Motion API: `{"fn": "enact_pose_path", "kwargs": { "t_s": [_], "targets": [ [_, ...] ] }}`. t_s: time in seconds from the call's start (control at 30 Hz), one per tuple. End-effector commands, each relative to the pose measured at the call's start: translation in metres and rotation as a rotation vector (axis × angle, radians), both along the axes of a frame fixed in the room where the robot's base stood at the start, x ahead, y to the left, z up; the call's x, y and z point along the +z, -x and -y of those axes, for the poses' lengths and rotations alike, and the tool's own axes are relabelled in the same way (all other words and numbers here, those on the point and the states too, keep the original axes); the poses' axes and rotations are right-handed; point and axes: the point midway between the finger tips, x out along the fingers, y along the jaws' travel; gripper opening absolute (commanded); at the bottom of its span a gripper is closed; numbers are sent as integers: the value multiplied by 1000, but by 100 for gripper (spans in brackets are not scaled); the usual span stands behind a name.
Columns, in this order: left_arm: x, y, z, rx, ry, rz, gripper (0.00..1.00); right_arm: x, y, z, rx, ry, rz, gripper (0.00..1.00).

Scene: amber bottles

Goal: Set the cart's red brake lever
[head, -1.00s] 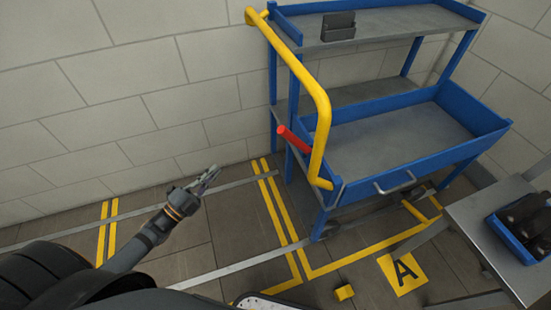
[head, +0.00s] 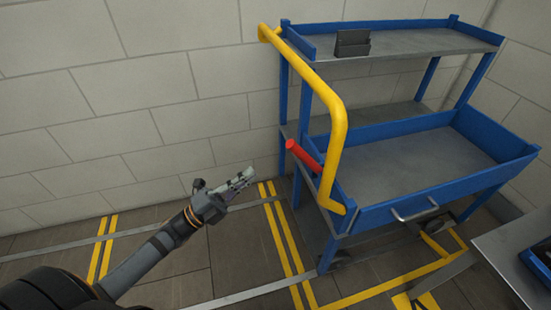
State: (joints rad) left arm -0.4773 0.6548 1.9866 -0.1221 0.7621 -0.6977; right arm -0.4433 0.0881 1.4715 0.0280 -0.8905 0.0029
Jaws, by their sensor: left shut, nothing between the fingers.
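The blue cart (head: 440,205) stands against the wall on the right half of the head view. Its red brake lever (head: 303,154) sticks out up and to the left, beside the yellow push handle (head: 338,140). The lever's lower end is hidden behind the handle. My left gripper (head: 248,174) is shut and empty. It is to the left of the lever and a little lower in the picture, with a gap between them. Its fingers point toward the lever side. My right gripper is not in view.
A dark holder (head: 352,43) sits on the cart's top shelf. A grey table (head: 515,262) with a blue bin (head: 541,258) is at the lower right. Yellow lines (head: 284,245) mark the floor. The floor left of the cart is clear.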

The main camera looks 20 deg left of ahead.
Motion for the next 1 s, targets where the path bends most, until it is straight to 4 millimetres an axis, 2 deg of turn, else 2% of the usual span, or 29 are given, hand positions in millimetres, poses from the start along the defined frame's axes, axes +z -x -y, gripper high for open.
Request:
{"fn": "enact_pose_path", "kwargs": {
  "t_s": [0.13,0.3,0.4,0.6,1.0],
  "targets": [
    [9,-18,17,2,3,5,0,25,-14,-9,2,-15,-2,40],
    [26,-39,37,3,5,6,0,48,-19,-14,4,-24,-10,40],
    [32,-48,45,4,4,4,0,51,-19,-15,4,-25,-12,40],
    [38,-58,55,2,3,0,0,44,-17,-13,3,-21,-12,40],
    [38,-59,57,1,0,-1,0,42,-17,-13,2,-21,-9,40]
  ]
}}
